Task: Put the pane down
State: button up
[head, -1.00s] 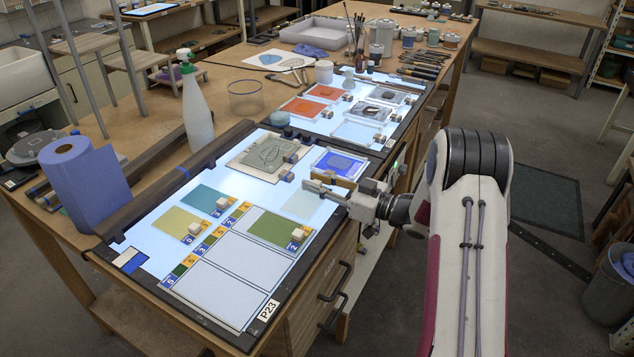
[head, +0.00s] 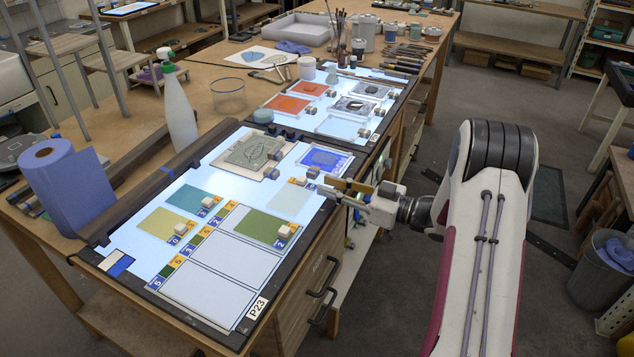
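A pane tray with a printed grid (head: 235,257) lies on a glowing light table. A green pane with a small pale block (head: 260,227) sits in its upper right cell. A teal pane (head: 194,197) and a yellow pane (head: 166,223) lie to the left, each with a block. A faint pale greenish pane or patch (head: 290,201) lies flat above the green pane. My gripper (head: 328,187) is at the light table's right edge, just right of the pale patch. I see no pane in it, but its fingertips are too small to read clearly.
A spray bottle (head: 179,115) and a blue paper roll (head: 65,190) stand at the left. Two lower grid cells are bare.

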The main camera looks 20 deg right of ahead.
jog(key=shift+v, duration=2)
